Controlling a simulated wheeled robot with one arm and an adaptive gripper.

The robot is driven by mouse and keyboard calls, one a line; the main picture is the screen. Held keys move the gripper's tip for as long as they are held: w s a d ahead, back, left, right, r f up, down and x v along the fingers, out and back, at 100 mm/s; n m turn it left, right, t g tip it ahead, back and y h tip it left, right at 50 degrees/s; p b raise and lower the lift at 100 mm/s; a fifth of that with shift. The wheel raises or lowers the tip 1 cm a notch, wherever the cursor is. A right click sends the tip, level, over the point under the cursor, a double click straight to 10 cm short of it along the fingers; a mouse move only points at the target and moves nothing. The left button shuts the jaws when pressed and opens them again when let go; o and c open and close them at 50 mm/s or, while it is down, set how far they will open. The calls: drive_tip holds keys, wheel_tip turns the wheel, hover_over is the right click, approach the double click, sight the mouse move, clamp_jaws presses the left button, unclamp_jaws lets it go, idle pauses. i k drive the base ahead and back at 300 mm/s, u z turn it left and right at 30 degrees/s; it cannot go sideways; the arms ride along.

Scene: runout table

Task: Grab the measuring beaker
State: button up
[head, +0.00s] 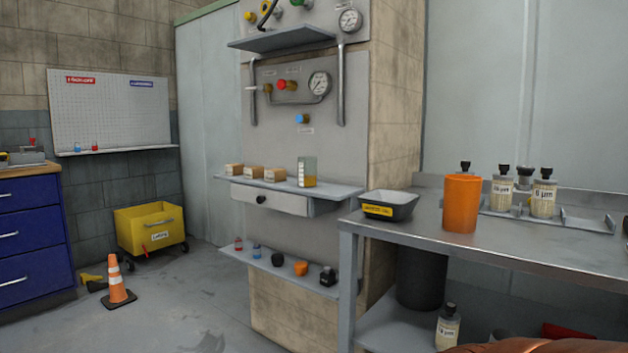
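A small beaker-like container (307,172) stands upright on the grey wall shelf (340,190), near its right end. Its upper part looks grey-green and clear, its lower part yellow, with pale marks on its side; I take it to be the measuring beaker. Nothing in view covers it. An orange cylinder (462,204) stands on the metal table to the right, apart from it. My gripper is not in view.
Small brown boxes (253,173) sit left of the beaker. A black tray (388,206) and several bottles (543,193) stand on the metal table (500,250). A lower shelf (290,272) holds small parts.

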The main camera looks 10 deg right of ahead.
sight(307, 166)
drive_tip(key=u, duration=1.05)
drive_tip(key=i, duration=1.8)
drive_tip(key=z, duration=0.9)
